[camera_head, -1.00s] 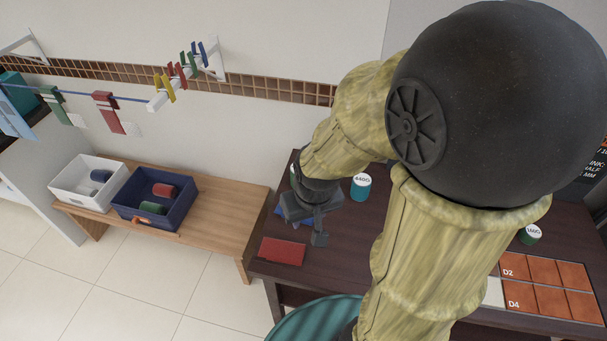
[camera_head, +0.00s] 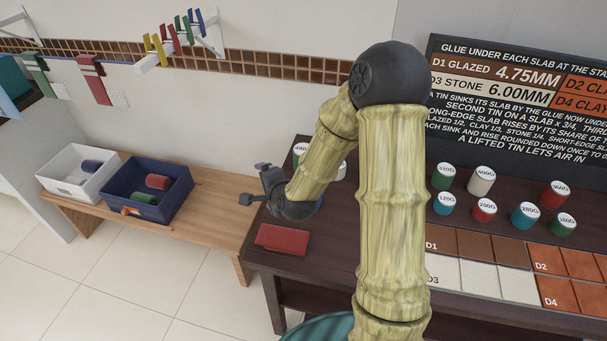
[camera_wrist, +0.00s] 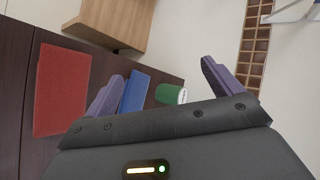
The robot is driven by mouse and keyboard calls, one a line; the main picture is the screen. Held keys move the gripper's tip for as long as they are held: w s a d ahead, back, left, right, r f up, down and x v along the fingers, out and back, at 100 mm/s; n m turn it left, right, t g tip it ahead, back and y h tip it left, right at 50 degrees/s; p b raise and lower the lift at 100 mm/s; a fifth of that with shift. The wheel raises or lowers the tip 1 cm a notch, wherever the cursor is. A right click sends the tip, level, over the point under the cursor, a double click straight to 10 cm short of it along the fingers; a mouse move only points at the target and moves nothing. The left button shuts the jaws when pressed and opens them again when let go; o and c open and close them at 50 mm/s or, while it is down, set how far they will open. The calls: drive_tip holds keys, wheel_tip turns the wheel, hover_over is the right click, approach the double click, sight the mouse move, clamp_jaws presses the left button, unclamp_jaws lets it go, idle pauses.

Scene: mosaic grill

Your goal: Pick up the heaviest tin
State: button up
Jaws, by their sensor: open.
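My gripper (camera_head: 252,183) is open and empty at the left end of the dark table, its fingers pointing left. A green-sided tin (camera_head: 300,150) with a white lid stands behind it; in the wrist view a green tin (camera_wrist: 168,94) shows beyond and between the spread fingers (camera_wrist: 162,82). A pale lid (camera_head: 341,170) is mostly hidden behind my arm. Several labelled tins stand right of my arm: green (camera_head: 443,177), white 400G (camera_head: 481,182), teal 120G (camera_head: 443,205), red 200G (camera_head: 484,211), teal 280G (camera_head: 523,217), red 360G (camera_head: 553,196), green 160G (camera_head: 563,225).
A red flat object (camera_head: 282,239) lies at the table's front left; a blue one (camera_wrist: 135,92) lies beside the gripper. Slab panels (camera_head: 480,276) lie at front right under a text board (camera_head: 520,100). A bench (camera_head: 215,225) holds white (camera_head: 62,187) and navy (camera_head: 128,208) boxes.

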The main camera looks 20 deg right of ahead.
drive_tip(key=w+d+f+m+t+h+b, duration=0.2)
drive_tip(key=d+f+m+b, duration=0.1)
drive_tip(key=m, duration=0.4)
drive_tip(key=w+d+f+m+t+h+b, duration=0.1)
drive_tip(key=d+f+m+t+h+b, duration=0.1)
drive_tip(key=m+b, duration=0.3)
drive_tip(key=w+d+f+m+t+h+b, duration=0.1)
drive_tip(key=d+f+m+h+b, duration=0.3)
drive_tip(key=m, duration=0.7)
drive_tip(key=shift+w+d+f+t, duration=0.2)
drive_tip(key=shift+w+d, duration=0.05)
drive_tip(key=shift+w, duration=0.15)
drive_tip(key=shift+w+d+f+t, duration=0.15)
drive_tip(key=shift+w+d+t, duration=0.1)
drive_tip(key=shift+w, duration=0.15)
drive_tip(key=shift+d+m+h, duration=0.3)
drive_tip(key=shift+m+h, duration=0.1)
drive_tip(key=shift+m, duration=0.1)
drive_tip(key=shift+s+d+r, duration=0.1)
drive_tip(key=shift+r, duration=0.15)
